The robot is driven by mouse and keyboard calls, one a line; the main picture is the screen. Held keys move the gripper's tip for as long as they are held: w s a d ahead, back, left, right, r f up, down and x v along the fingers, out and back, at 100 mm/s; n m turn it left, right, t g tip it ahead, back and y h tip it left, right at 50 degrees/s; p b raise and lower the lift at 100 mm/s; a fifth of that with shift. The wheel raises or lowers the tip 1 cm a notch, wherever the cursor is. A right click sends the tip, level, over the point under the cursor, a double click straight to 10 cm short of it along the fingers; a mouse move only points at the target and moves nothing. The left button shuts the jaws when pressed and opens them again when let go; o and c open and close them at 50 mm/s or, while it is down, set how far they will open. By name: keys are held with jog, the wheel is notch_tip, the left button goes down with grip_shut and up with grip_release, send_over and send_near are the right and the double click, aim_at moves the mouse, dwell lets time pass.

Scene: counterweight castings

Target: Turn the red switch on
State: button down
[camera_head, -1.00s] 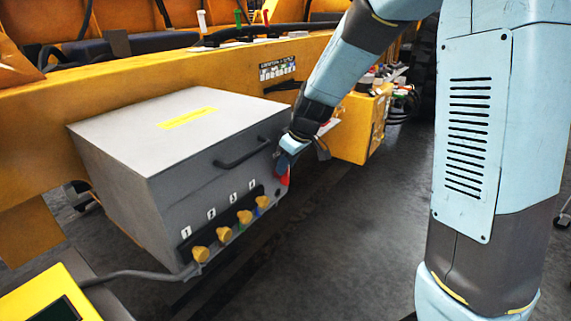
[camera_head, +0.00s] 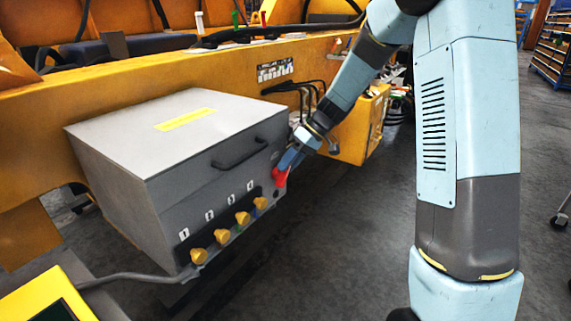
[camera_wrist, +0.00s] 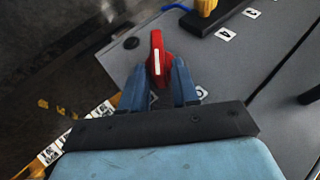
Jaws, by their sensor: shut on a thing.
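The red switch (camera_head: 280,178) sits on the front face of the grey box (camera_head: 228,178), near its right end. It is a red handle with a white stripe, and in the wrist view the red switch (camera_wrist: 157,58) stands between my blue fingers. My gripper (camera_head: 284,167) reaches it from the upper right. In the wrist view my gripper (camera_wrist: 158,75) is shut on the red switch, with one finger on each side. The labels on the panel beside the switch are partly hidden by the fingers.
Several yellow knobs (camera_head: 221,236) with numbered labels line the lower front of the box. A black handle (camera_head: 240,153) sticks out above them. A yellow beam (camera_head: 120,104) runs behind the box. The floor (camera_head: 340,250) to the right is open.

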jog(key=f+m+g+y, duration=0.1)
jog(key=g+y, duration=0.1)
jog(key=f+m+g+y, duration=0.1)
jog(key=g+y, duration=0.1)
jog(key=y, duration=0.1)
jog(key=w+d+f+m+g+y, duration=0.1)
jog(key=g+y, duration=0.1)
jog(key=shift+f+g+y, duration=0.35)
jog(key=shift+g+y, duration=0.05)
jog(key=shift+a, duration=0.1)
dwell(0.6)
jog(key=c, duration=1.1)
grip_release()
jog(key=shift+a+r, duration=0.1)
jog(key=shift+w+d, duration=0.15)
jog(key=shift+d, duration=0.05)
jog(key=v, duration=1.3)
jog(key=shift+w+d, duration=0.15)
jog(key=shift+d, duration=0.1)
